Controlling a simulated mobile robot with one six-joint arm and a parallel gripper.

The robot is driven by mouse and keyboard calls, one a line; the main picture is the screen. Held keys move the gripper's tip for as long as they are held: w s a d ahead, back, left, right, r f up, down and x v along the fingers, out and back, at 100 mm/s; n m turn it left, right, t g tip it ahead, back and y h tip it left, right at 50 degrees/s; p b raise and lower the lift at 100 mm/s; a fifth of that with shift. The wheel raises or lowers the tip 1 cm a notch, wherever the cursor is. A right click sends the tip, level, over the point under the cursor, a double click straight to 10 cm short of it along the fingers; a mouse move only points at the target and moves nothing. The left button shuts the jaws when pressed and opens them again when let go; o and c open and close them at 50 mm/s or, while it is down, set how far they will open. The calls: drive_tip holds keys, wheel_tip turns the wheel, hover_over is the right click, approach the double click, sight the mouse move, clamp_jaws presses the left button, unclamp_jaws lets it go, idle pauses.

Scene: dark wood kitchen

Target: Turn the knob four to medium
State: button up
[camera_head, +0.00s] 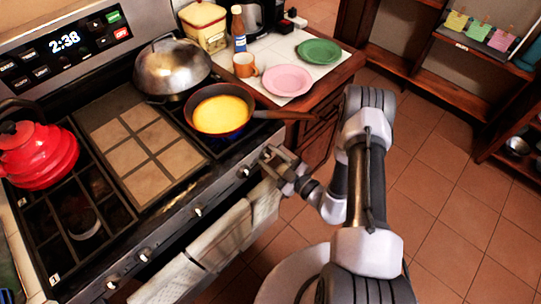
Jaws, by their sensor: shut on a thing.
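The stove's front panel carries a row of several small metallic knobs, running from the lower left, where one knob (112,283) shows, up to the right, where another knob (243,171) shows. My gripper (268,156) is at the right end of this row, against the front panel, past the last knob I can see clearly. It is shut on what appears to be the rightmost knob. That knob is hidden by the fingers, so I cannot see its angle or any markings.
A pan (221,110) with yellow contents sits on the right burner, its handle reaching out above my gripper. A metal domed pot (172,66) stands behind it and a red kettle (37,155) at left. Towels (228,232) hang below the knobs. Tiled floor at right is free.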

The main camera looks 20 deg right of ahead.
drive_tip(key=n, duration=0.7)
drive_tip(key=f+n, duration=0.1)
drive_tip(key=n, duration=0.2)
drive_tip(key=shift+s+a+n, duration=0.15)
drive_tip(key=shift+a+n, duration=0.05)
drive_tip(key=shift+n, duration=0.2)
idle(0.4)
drive_tip(key=o, duration=1.4)
drive_tip(key=shift+c, duration=0.2)
drive_tip(key=p+v, duration=0.2)
drive_tip(key=v, duration=1.5)
drive_tip(key=shift+s+d+p, duration=0.15)
drive_tip(key=shift+s+p, duration=0.05)
drive_tip(key=shift+p, duration=0.2)
drive_tip(key=shift+r+n, duration=0.1)
drive_tip(key=shift+n, duration=0.2)
